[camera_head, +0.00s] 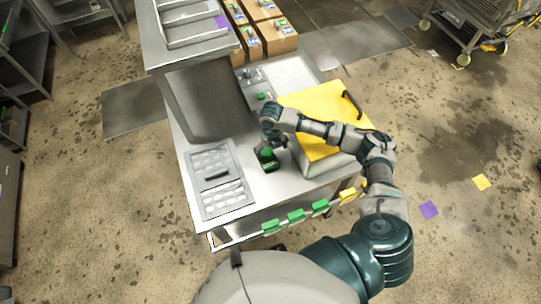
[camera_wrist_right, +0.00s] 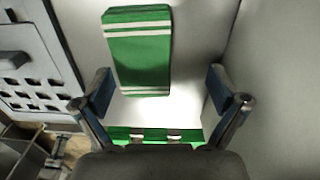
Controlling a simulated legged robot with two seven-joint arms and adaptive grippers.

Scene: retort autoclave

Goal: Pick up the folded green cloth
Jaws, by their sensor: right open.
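My right gripper (camera_wrist_right: 164,98) is open and empty, with one finger on each side below the cloth's near edge. In the head view the right gripper (camera_head: 267,150) hangs over the table next to the cloth (camera_head: 267,160), which it partly covers. My left gripper does not show in either view.
A perforated tray (camera_head: 217,180) lies left of the cloth on the steel table (camera_head: 185,140). A yellow-topped box (camera_head: 320,105) with a black handle stands close on the right. Green clips (camera_head: 296,215) line the table's front edge. Cardboard boxes (camera_head: 265,30) stand at the back.

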